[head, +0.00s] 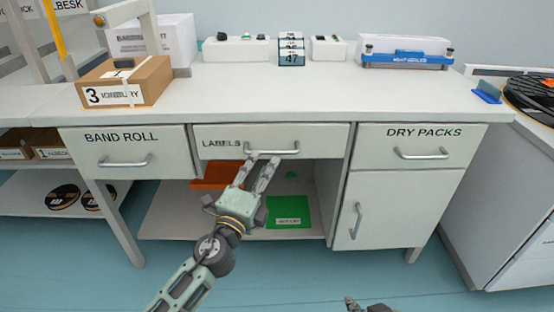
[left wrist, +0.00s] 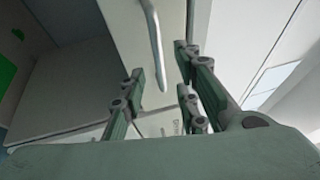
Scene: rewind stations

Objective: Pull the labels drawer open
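The labels drawer (head: 325,141) is the middle one under the white bench top, and its front looks shut. Its silver bar handle (head: 272,151) also shows in the left wrist view (left wrist: 154,40). My left gripper (head: 259,163) is at the left part of this handle, with its fingers pointing up at it. In the left wrist view, the fingers (left wrist: 160,82) are apart, and the end of the handle appears between them. I cannot tell whether they touch it. Only a small dark tip of my right gripper (head: 353,304) shows at the bottom edge.
The band roll drawer (head: 155,143) is on the left and the dry packs drawer (head: 440,150) on the right, above a cupboard door (head: 385,205). An orange tray (head: 208,183) and a green mat (head: 290,213) lie on the shelf below. The floor in front is clear.

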